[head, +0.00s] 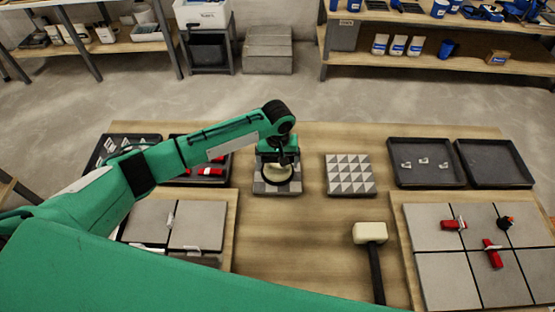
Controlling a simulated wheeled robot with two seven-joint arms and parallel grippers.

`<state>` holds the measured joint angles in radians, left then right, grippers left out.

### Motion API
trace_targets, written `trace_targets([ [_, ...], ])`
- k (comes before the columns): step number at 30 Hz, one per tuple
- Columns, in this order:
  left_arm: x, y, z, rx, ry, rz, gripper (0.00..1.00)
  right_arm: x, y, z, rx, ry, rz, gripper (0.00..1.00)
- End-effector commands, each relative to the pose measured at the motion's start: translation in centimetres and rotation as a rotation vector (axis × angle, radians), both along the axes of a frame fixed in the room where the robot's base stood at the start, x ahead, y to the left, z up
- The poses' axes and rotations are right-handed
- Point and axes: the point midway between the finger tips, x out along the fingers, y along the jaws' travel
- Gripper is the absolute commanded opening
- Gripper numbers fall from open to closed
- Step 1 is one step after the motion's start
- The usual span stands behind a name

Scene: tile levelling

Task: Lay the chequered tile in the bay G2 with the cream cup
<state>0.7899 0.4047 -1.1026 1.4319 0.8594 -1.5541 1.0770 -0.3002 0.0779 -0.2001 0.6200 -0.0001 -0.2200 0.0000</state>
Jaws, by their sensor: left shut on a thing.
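My left gripper (284,158) is over the chequered tile, shut on the cream cup (279,173), a pale suction cup with a dark ring at its base. The cup is over the middle of the chequered tile (262,188), which has light and dark grey squares and lies on the wooden table; whether the cup touches it I cannot tell. The gripper hides the tile's far part. No bay label G2 can be read. My right gripper is not in view.
A triangle-patterned tile (350,174) lies to the right. A mallet (370,233) lies nearer. Grey tiles with red pieces are on the right board (401,230); a left board (232,225) is partly behind my arm. Dark trays, one empty (492,162), line the table's back.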

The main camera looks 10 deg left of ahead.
Motion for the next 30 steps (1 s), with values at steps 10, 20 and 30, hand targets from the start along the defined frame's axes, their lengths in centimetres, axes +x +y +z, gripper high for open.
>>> trace_targets([
  [10,0.0,0.0,0.0,-0.001,-0.001,0.000,1.00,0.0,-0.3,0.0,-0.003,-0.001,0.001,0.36],
  [20,0.0,0.0,1.7,-0.002,-0.001,-0.001,1.00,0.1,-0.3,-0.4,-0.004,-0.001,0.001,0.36],
  [30,0.1,-0.1,9.3,-0.003,-0.005,-0.002,1.00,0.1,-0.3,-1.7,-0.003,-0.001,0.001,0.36],
])
